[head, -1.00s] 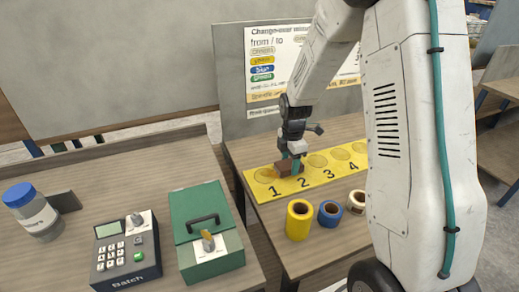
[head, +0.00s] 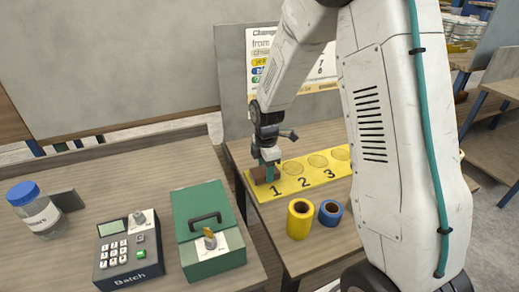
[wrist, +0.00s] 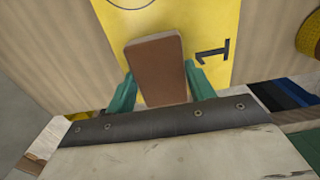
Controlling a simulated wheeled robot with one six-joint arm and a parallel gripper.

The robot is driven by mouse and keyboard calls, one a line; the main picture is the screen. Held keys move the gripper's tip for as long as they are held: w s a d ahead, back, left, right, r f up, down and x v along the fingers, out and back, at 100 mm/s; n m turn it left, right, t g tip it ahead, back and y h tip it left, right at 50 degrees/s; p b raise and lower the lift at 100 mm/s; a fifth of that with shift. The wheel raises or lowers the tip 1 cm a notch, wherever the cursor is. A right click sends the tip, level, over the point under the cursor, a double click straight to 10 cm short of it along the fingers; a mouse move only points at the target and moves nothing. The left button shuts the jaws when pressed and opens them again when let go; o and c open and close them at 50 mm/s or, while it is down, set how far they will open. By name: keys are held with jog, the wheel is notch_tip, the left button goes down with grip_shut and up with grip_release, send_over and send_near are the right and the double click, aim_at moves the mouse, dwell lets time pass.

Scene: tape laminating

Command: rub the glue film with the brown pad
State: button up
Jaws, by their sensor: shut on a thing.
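My gripper (head: 264,170) is shut on the brown pad (head: 252,176), at the left end of the yellow numbered strip (head: 318,178), by the 1. In the wrist view the brown pad (wrist: 158,68) stands between the two teal fingers (wrist: 162,92), over the strip (wrist: 185,22). I cannot tell whether it touches the strip. Part of a circle outline (wrist: 130,3) shows beyond the pad. In the head view the circles by 2 and 3 are visible. I cannot make out a separate glue film.
A yellow tape roll (head: 299,219) and a blue one (head: 330,213) stand in front of the strip. A green box (head: 207,228), a keypad device (head: 128,250) and a blue-capped jar (head: 36,208) stand on the left table. A sign panel (head: 258,45) rises behind.

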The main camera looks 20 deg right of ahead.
jog(key=shift+a, duration=0.75)
jog(key=shift+d+r, duration=0.1)
jog(key=shift+r, duration=4)
